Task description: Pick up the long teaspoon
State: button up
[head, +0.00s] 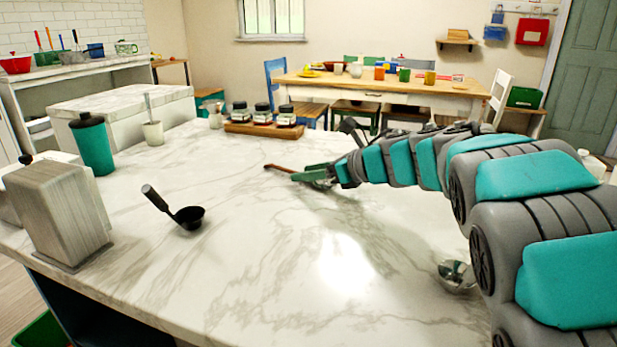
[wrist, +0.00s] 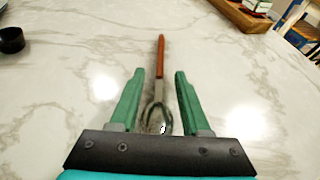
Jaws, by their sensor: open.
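A thin, pale, long-handled utensil, perhaps the long teaspoon (head: 148,103), stands in a white cup (head: 153,134) at the far left of the marble counter; its lower end is hidden. My gripper (head: 308,177) is open and low over the middle of the counter, well to the right of that cup. In the wrist view, a utensil with a red-brown handle (wrist: 160,56) and a looped metal head lies between the open fingers (wrist: 159,78), its handle pointing away. The fingers appear apart from it. Its brown handle also shows in the head view (head: 279,168).
A black scoop (head: 189,217) lies left of my gripper. A teal tumbler (head: 92,146) and a grey metal block (head: 60,215) stand at the left. A wooden tray (head: 250,130) with jars lies behind. A shiny bowl (head: 456,276) sits near my arm. The front middle is clear.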

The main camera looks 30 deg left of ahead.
jog(key=shift+w+a+f, duration=0.1)
jog(key=shift+a+f, duration=0.15)
jog(key=shift+a, duration=0.25)
grip_shut()
dwell(0.3)
